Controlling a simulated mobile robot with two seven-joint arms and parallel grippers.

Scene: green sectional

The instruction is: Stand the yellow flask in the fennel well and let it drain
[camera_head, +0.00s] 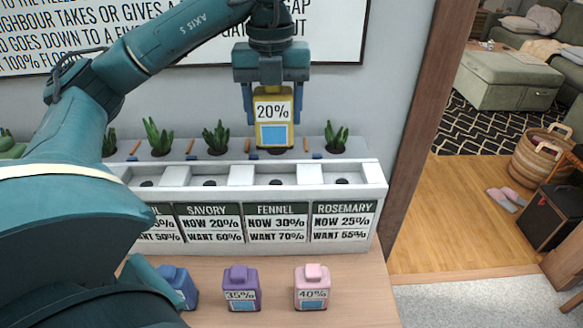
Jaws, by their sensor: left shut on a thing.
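My left gripper (272,112) is shut on the yellow flask (259,128), whose label reads 20% above a blue patch. The flask is upright in the air over the back part of the white planter (375,178). The fennel well (268,176) is an empty grey recess with a dark spot, above the card FENNEL, NOW 30%, WANT 70% (275,222). The flask's lower end shows just above and behind this well, apart from it as far as I can tell. The flask hides whatever stands behind it. My right gripper is not in view.
Empty savory (205,173) and rosemary (340,171) wells flank the fennel well. Several green plants (216,137) stand along the back. A blue flask (178,284), purple flask (241,288) and pink flask (312,287) stand on the table in front. My left arm covers the planter's left end.

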